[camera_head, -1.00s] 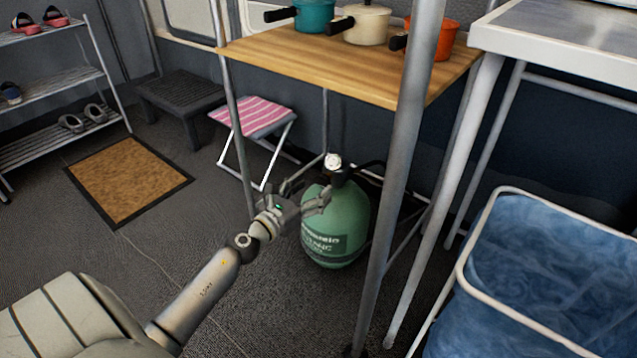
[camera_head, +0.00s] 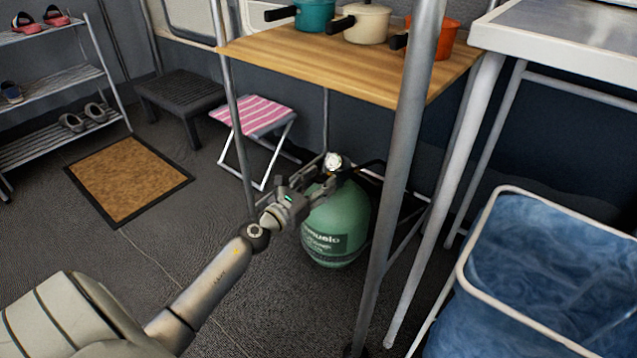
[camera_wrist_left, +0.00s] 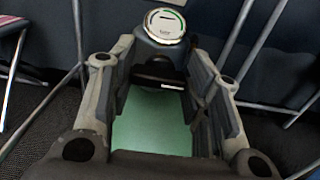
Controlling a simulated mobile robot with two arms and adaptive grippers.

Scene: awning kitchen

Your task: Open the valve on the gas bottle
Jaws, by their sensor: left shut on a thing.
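The green gas bottle (camera_head: 338,222) stands on the floor under the wooden-topped table. Its dark valve with a round white-faced dial (camera_head: 333,162) sits on top. My left gripper (camera_head: 322,186) reaches in from the left at valve height. In the left wrist view, the fingers (camera_wrist_left: 160,75) lie on both sides of the dark valve body (camera_wrist_left: 158,58), shut on it, with the dial (camera_wrist_left: 165,25) just beyond the fingertips. The green bottle top (camera_wrist_left: 152,122) shows between the fingers. The valve's far side is hidden. My right gripper is not in view.
The wooden table (camera_head: 330,62) with several pots stands above the bottle, its metal legs (camera_head: 400,170) close on the right. A pink striped stool (camera_head: 255,115) is behind left. A blue-lined bin (camera_head: 550,270) stands at right. The floor at left is open around a brown mat (camera_head: 130,180).

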